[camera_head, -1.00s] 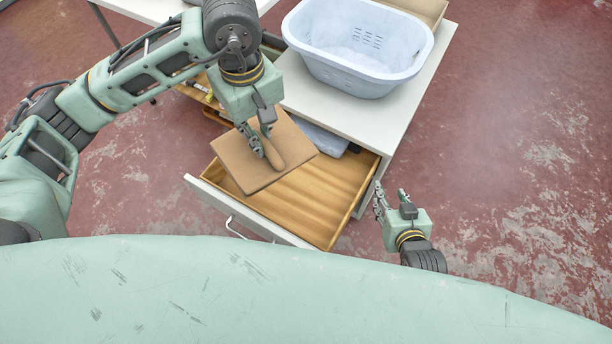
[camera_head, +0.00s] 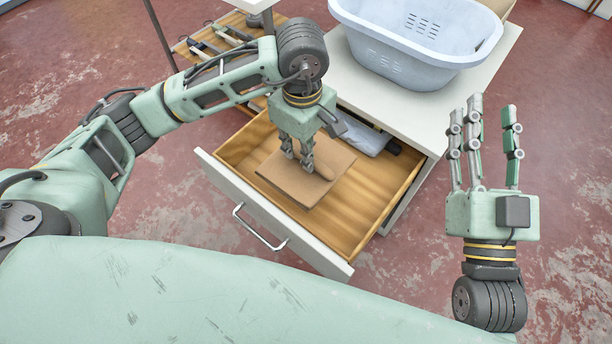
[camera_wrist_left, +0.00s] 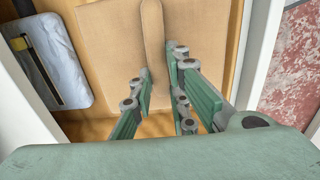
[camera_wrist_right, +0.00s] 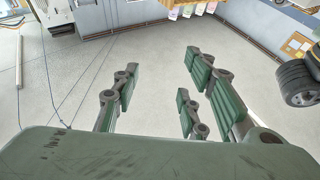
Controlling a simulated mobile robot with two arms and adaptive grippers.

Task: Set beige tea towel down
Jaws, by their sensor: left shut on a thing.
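The beige tea towel (camera_head: 295,188) is a flat folded square with a raised fold along its middle. It lies in or just above the open wooden drawer (camera_head: 370,200); I cannot tell whether all of it touches the bottom. My left gripper (camera_head: 298,160) points down and is shut on the towel's raised fold. In the left wrist view the towel (camera_wrist_left: 112,45) lies beyond the fingers, over the drawer bottom. My right gripper (camera_head: 490,115) is open and empty, fingers up, to the right of the cabinet.
A light blue basket (camera_head: 410,50) stands on the white cabinet top (camera_head: 385,95). The drawer front (camera_head: 265,220) has a metal handle.

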